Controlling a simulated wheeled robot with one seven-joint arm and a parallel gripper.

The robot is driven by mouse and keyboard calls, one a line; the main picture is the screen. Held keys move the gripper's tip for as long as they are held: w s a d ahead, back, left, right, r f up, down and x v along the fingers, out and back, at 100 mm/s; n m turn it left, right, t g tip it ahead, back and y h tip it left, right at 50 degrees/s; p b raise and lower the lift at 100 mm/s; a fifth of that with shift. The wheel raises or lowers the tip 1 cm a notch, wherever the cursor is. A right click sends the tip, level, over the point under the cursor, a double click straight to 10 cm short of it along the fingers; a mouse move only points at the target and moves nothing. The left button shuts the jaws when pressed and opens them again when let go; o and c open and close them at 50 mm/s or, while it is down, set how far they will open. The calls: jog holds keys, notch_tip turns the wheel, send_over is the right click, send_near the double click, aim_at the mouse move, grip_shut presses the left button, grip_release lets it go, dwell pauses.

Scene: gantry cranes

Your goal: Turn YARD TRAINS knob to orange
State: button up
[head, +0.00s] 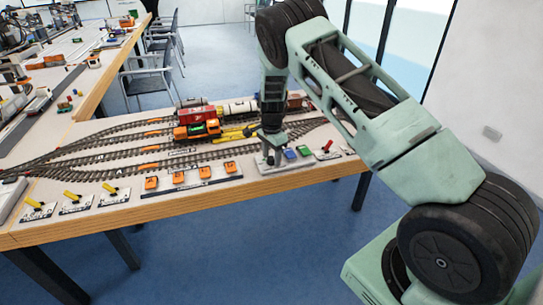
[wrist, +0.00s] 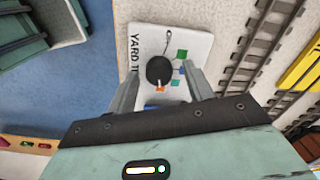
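The YARD TRAINS plate (wrist: 196,42) is white and lies below my gripper in the wrist view, its lettering partly hidden. My gripper (wrist: 163,76) is open, one finger on each side of the knob with gaps visible. In the head view my gripper (head: 271,152) is lowered over the panels at the table's front edge.
Model tracks (head: 120,150) with a red wagon (head: 196,115) and an orange locomotive (head: 196,130) lie behind. Orange switches (head: 178,178) and yellow levers (head: 72,196) line the front left.

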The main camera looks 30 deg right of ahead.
aim_at(271, 158)
notch_tip(271, 158, up, 17)
jog(key=b, duration=0.1)
jog(key=shift+r+b, duration=0.2)
jog(key=shift+b, duration=0.1)
dwell(0.7)
